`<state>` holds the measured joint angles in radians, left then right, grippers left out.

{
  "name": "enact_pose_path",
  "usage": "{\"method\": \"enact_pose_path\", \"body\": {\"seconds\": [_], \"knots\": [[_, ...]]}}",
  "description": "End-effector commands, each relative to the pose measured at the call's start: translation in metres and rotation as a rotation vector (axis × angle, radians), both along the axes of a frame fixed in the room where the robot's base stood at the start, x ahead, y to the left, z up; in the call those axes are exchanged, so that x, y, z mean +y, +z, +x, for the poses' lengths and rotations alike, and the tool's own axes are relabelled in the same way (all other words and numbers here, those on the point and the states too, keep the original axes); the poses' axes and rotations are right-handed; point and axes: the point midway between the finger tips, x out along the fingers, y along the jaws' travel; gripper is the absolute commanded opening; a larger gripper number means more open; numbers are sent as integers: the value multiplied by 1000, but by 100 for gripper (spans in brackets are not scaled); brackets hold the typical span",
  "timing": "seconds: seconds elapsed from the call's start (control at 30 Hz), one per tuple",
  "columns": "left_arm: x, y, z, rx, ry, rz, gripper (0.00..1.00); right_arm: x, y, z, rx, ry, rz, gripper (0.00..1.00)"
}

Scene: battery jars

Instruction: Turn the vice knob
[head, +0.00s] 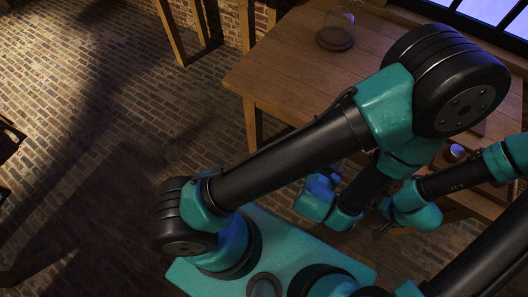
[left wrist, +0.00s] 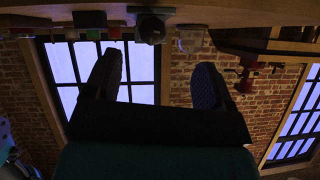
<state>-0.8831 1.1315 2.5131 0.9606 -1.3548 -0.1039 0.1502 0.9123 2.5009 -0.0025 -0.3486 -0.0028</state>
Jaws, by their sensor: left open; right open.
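A red, vice-like thing (left wrist: 247,72) shows at the upper right of the left wrist view, which is upside down. It is dark and small, and I cannot make out its knob. I cannot make out a vice in the head view. My left gripper (left wrist: 158,64) is open and empty, its two dark fingers apart in front of the window; the head view does not clearly show it. My right gripper (head: 381,231) is small and dark at the lower right of the head view, open, with nothing visible in it. It is apart from the tabletop things.
A wooden table (head: 275,72) carries a glass dome (head: 338,29) on a dark base and a small round jar-like thing (head: 455,153). My large left arm covers much of the table. Several small blocks line the surface's edge in the left wrist view. Brick floor (head: 80,110) lies left.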

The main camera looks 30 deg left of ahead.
Motion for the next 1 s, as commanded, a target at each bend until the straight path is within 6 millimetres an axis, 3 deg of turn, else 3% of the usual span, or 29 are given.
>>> {"method": "enact_pose_path", "body": {"seconds": [0.5,1.0], "knots": [[34,-41,23,235,42,-116,77,0,0,0,0,0,0,77],[70,-74,33,441,65,-224,77,0,0,0,0,0,0,77]]}}
